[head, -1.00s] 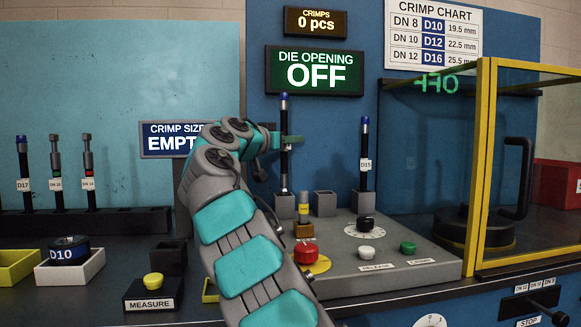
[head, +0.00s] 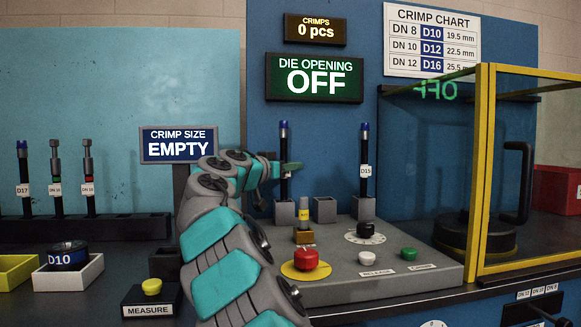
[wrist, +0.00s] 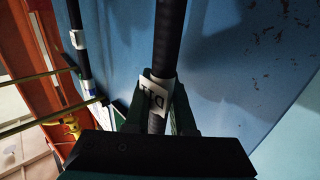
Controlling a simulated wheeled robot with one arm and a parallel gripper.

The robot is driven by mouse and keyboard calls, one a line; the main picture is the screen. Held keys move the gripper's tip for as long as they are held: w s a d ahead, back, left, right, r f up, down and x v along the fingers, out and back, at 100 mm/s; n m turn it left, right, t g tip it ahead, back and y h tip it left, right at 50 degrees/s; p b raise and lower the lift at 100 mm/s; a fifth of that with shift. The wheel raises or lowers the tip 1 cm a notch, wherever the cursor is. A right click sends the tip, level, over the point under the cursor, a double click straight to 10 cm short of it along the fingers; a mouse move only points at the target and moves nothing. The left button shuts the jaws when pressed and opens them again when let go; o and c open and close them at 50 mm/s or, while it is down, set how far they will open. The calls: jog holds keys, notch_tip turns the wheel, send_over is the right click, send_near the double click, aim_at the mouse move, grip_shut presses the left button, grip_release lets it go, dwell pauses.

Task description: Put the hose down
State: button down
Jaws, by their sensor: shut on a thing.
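A black hose with a blue top end (head: 283,135) stands upright at the left grey holder block (head: 284,213). Its lower end meets the top of the block; I cannot tell how deep it sits. My gripper (head: 286,168) is shut on this hose around its middle. In the wrist view the fingers (wrist: 156,112) close around the black hose (wrist: 170,35) just by its white label, whose text is hard to read. A second hose labelled D15 (head: 364,160) stands in the right block (head: 364,208). The middle block (head: 325,209) is empty.
A red button (head: 306,259), dials and a green button (head: 408,255) sit on the console in front of the blocks. A yellow-framed clear guard (head: 480,170) stands right. A rack of several hoses (head: 85,227) is at left.

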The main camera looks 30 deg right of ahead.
jog(key=shift+f, duration=0.2)
jog(key=c, duration=0.8)
grip_release()
jog(key=shift+r, duration=0.1)
jog(key=shift+o, duration=0.2)
jog(key=shift+r, duration=0.1)
jog(key=shift+a+r, duration=0.1)
jog(key=shift+r, duration=0.05)
jog(key=b+v, duration=0.2)
jog(key=v, duration=1)
